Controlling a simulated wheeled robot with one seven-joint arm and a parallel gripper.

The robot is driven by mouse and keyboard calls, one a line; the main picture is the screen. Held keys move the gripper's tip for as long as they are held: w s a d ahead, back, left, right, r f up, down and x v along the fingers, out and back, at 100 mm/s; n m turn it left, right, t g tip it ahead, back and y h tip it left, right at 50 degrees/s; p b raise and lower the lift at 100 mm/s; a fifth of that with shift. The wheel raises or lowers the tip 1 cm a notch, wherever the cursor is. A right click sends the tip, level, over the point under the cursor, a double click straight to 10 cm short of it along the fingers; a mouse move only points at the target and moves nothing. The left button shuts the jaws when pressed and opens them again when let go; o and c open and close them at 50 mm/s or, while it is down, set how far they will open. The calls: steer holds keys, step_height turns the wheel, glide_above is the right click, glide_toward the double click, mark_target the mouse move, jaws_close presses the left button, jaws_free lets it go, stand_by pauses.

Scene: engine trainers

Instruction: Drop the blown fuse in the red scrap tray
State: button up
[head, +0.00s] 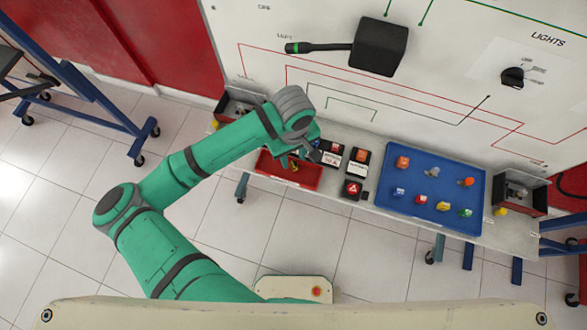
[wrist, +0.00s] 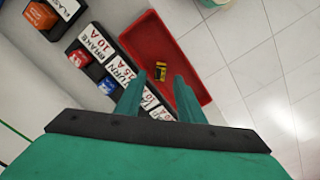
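The red scrap tray (head: 273,172) is on the narrow bench, below my gripper in the head view. It also shows in the wrist view (wrist: 148,32). A small yellow fuse with dark markings (wrist: 161,69) shows inside the tray outline, and a yellow spot in the tray appears in the head view (head: 294,166). My gripper (wrist: 159,76) is over the tray with its two fingers apart. The fuse appears between and beyond the fingertips, with a gap on each side, touching neither. Whether it is blown cannot be seen.
Fuse holders labelled BRAKE 10A (wrist: 96,46) and TURN 15A (wrist: 121,68) stand beside the tray. A blue tray (head: 389,211) with several coloured fuses lies to the right. An upright panel (head: 440,110) rises behind the bench. Open tiled floor is in front.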

step_height(320, 180, up, 11)
steer(key=shift+f, duration=0.2)
steer(key=shift+f, duration=0.15)
stand_by(0.5)
